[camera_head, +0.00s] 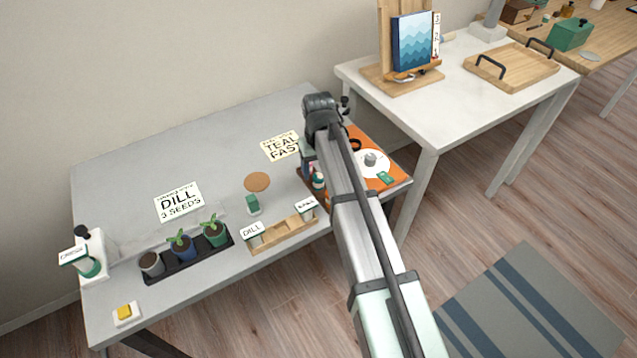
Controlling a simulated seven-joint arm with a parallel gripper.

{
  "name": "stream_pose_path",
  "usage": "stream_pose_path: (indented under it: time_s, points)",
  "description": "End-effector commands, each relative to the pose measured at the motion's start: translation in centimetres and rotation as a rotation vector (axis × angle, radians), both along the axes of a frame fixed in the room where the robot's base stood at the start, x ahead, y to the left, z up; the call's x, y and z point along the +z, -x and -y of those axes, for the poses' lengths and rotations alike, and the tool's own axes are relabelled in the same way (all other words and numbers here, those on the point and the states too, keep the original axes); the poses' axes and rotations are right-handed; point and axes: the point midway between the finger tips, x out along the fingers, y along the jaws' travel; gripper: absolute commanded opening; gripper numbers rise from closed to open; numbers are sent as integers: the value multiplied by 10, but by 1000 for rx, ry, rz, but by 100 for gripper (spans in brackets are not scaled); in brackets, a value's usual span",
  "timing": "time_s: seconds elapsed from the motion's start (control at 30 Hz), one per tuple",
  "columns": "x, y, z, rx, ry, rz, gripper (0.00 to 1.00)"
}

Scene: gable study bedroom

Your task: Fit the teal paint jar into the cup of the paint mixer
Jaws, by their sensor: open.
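The paint mixer (373,170) appears to be the white round unit with a grey centre piece on the orange mat at the table's right end. My arm covers part of its left side, and I cannot make out the inside of its cup. Small paint jars (318,181) stand just left of my arm, one of them green with a pale top. They are partly hidden, and I cannot tell for sure which is teal. My gripper (308,163) is open, close to these jars and left of the mixer, mostly hidden by my arm.
A "TEAL FAST" card (281,147) lies behind the jars. A cork disc (257,182), a wooden rack (284,233) with labelled pots, a black tray (190,264) of plant pots and a "DILL" card (179,202) lie leftward. The grey table's (130,160) back left is clear.

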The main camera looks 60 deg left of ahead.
Motion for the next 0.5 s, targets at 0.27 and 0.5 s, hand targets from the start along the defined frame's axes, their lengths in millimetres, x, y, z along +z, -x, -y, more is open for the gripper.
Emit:
stream_pose_path:
  time_s: [0.27,0.5]
  points:
    - [-35,1,2,-1,2,0,66]
    - [-41,1,2,-1,-1,0,66]
